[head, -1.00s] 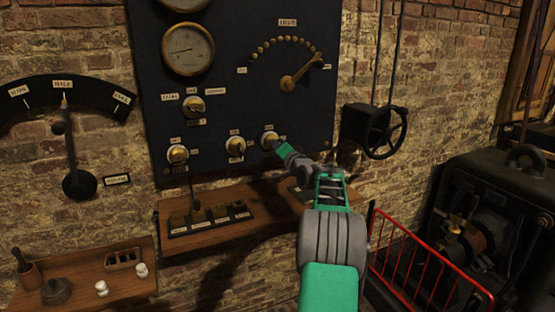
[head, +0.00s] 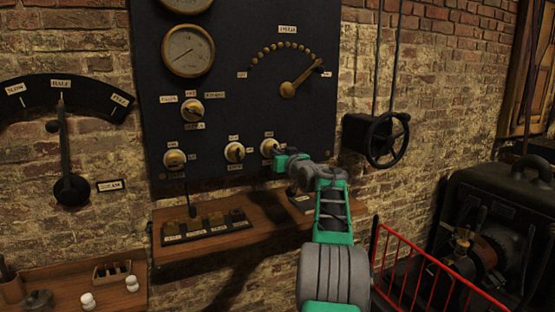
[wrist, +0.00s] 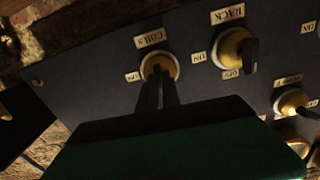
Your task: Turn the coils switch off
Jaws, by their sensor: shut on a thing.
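The coils switch (wrist: 159,67) is a round brass-coloured knob under a plate reading COILS in the wrist view, with a small label at its side. In the head view it is the rightmost knob (head: 269,146) of the bottom row on the dark panel. My gripper (wrist: 157,92) has its two dark fingers closed on the switch's handle, and they hide most of it. In the head view my gripper (head: 277,154) meets the knob from the lower right. Which way the handle points cannot be told.
The rack switch (wrist: 236,48) is close beside the coils switch. The dark panel (head: 230,100) also carries other knobs, gauges and a brass lever (head: 300,78). A handwheel (head: 387,138) is to the right. A wooden shelf (head: 235,238) juts out below, and a red rail (head: 430,275) stands at lower right.

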